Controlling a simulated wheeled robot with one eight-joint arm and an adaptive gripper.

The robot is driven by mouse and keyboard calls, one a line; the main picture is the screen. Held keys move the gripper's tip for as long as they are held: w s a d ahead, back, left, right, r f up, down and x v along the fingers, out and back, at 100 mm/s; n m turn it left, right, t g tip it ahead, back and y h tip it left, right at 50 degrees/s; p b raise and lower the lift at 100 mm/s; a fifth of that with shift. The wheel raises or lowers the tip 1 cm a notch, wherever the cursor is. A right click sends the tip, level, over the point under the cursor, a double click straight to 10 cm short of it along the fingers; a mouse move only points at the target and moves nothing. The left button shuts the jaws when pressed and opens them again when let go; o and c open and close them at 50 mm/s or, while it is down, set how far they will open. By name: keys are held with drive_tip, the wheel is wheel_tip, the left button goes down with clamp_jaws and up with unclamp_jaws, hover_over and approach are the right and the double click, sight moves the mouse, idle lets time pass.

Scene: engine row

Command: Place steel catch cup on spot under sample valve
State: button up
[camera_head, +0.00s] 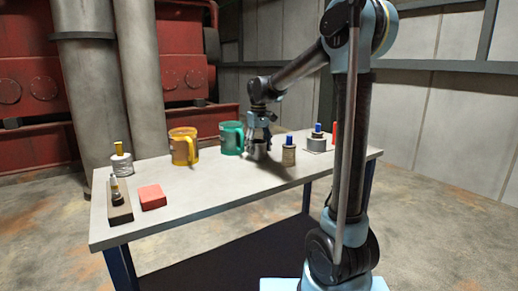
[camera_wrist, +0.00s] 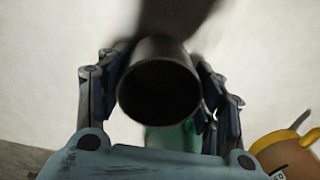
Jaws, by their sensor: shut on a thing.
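The steel catch cup (camera_head: 259,149) is a small grey metal cylinder, upright at the middle of the table beside the green mug. My gripper (camera_head: 260,136) comes down over it and is shut on it. In the wrist view the cup's dark round mouth (camera_wrist: 160,88) faces the camera, with the fingers (camera_wrist: 158,95) on both sides. I cannot tell whether its base touches the table. I cannot tell for sure which fitting is the sample valve, and no marked spot can be made out.
A green mug (camera_head: 231,138) stands close left of the cup, a yellow mug (camera_head: 184,147) farther left. A yellow-topped fitting (camera_head: 121,163) and red block (camera_head: 152,197) are left. The table's front middle is clear.

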drive_tip(key=o, duration=0.8)
